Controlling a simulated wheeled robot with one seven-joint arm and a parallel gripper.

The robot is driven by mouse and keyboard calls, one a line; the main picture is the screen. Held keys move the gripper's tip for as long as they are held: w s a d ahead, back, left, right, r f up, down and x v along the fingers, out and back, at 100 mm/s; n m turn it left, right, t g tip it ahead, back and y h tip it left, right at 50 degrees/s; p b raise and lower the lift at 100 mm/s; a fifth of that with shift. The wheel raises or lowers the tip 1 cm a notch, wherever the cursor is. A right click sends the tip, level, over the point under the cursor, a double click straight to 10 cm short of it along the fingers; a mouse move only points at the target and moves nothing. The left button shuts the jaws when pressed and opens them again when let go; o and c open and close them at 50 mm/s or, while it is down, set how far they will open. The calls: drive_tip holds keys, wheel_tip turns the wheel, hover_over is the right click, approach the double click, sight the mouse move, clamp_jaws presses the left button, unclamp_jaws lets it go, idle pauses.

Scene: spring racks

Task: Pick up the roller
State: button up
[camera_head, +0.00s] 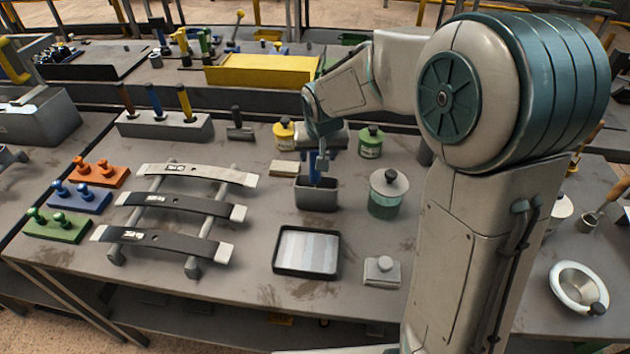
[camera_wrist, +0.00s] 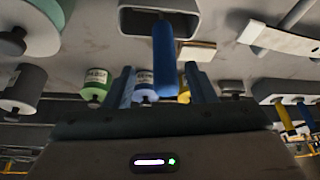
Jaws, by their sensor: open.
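A blue handle (camera_wrist: 163,58), which looks like the roller's, sticks up out of a small grey open box (camera_head: 317,195) in the middle of the bench. Its lower end is hidden inside the box. The box also shows at the top of the wrist view (camera_wrist: 187,22). My gripper (camera_head: 321,165) is just above the box, pointing down. In the wrist view my gripper (camera_wrist: 163,80) is open, with one finger on each side of the handle. I see gaps between the handle and both fingers, and cannot tell contact in depth.
A black-rimmed tray (camera_head: 307,275) is in front of the box. A green jar (camera_head: 385,205) stands close on the right, with yellow (camera_head: 284,137) and green (camera_head: 370,145) cans behind.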

sight(318, 178)
drive_tip(key=shift+s+a+p+x, duration=0.1)
drive_tip(key=shift+s+p+x, duration=0.05)
drive_tip(key=shift+x, duration=0.75)
drive_tip(key=shift+s+a+p+x, duration=0.1)
drive_tip(key=shift+s+x, duration=0.05)
drive_tip(key=shift+x, duration=0.8)
drive_tip(key=shift+s+a+p+x, duration=0.1)
drive_tip(key=shift+s+p+x, duration=0.05)
drive_tip(key=shift+x, duration=0.75)
drive_tip(key=shift+f, duration=0.15)
drive_tip(key=shift+c, duration=0.3)
drive_tip(key=c, duration=1)
